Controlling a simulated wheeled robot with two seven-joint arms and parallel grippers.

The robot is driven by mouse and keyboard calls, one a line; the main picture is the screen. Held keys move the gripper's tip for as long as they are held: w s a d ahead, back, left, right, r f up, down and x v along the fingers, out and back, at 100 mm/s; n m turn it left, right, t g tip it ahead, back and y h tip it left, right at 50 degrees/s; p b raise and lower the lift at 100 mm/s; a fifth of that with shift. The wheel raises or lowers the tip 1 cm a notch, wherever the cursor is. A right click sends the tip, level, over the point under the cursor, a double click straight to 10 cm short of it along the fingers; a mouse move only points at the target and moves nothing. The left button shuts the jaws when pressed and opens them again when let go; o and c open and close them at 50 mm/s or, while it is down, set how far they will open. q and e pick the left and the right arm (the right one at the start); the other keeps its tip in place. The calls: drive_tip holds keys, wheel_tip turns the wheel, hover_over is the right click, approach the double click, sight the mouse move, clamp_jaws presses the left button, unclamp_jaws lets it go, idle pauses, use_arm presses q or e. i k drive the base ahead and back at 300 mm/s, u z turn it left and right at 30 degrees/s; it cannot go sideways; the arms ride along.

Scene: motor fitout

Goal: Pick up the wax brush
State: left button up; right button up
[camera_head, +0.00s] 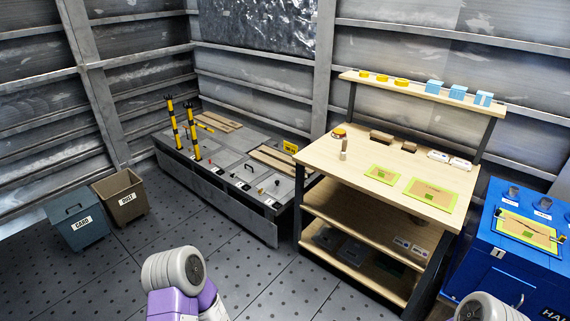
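The wooden workbench (320,163) stands right of the middle. On its top, near the left end, a small upright tan object with a narrow top (344,150) may be the wax brush. It is too small to be sure. Just behind it is a round yellow and brown tin (339,133). Two brown blocks, a left one (381,137) and a right one (409,146), lie along the back; either could also be a brush. Neither gripper is in view; only parts of my arms show at the bottom edge, well apart from the bench.
Green-edged mats (383,175) lie at the bench front. A raised shelf (420,89) holds yellow and blue items. A blue cabinet (512,262) stands at right, a low grey platform (225,207) with striped posts behind, and two bins (120,196) at left. Floor in front is clear.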

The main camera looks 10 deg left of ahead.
sight(343, 157)
drive_tip(key=u, duration=0.7)
drive_tip(key=i, duration=2)
drive_tip(key=z, duration=0.95)
